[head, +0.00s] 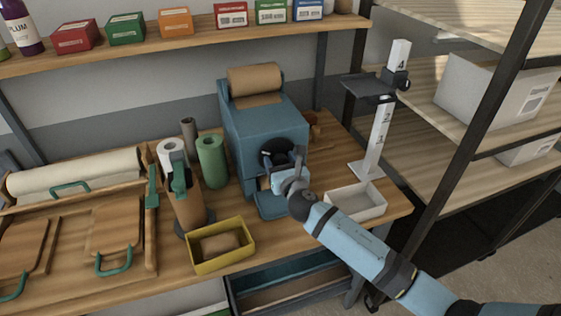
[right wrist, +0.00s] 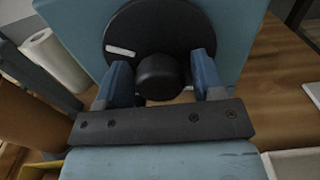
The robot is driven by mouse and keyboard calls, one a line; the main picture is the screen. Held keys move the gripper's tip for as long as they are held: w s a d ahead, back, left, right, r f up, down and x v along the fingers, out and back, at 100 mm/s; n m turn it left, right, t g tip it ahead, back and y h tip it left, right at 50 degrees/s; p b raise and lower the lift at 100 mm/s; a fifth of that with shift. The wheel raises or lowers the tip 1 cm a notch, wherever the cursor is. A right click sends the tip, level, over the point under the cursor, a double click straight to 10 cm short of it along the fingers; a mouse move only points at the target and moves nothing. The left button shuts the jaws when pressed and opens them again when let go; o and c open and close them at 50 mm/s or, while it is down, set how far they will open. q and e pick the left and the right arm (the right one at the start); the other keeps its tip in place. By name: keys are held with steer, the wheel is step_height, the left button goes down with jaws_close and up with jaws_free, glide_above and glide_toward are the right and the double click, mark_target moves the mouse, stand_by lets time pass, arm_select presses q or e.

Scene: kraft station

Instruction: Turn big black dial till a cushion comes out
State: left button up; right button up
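A blue machine (head: 262,125) stands on the wooden bench with a brown paper roll (head: 254,79) on top. Its big black dial (head: 270,150) is on the front face and is partly covered by my right gripper (head: 287,172). The two fingers of my right gripper (right wrist: 163,78) stand on either side of the hub, with a narrow gap at the right finger. Some brown paper (head: 265,183) shows below the dial. My left gripper is out of view.
A yellow box (head: 220,262) holding a brown object stands in front left of the machine. A white tray (head: 357,203) and a numbered white post (head: 378,140) stand right. Green (head: 212,162) and white rolls stand left. A metal-framed shelf rises at the right.

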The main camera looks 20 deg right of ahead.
steer(key=c, duration=0.7)
steer(key=shift+m, duration=0.4)
steer(key=m, duration=0.3)
steer(key=shift+a+m+b, duration=0.1)
steer(key=shift+m+b, duration=0.2)
steer(key=shift+m, duration=0.1)
steer(key=m, duration=0.4)
steer(key=shift+m+b, duration=0.3)
steer(key=shift+b, duration=0.05)
steer(key=m, duration=0.4)
steer(key=shift+b, duration=0.3)
steer(key=shift+m, duration=2.2)
steer(key=shift+r, duration=0.1)
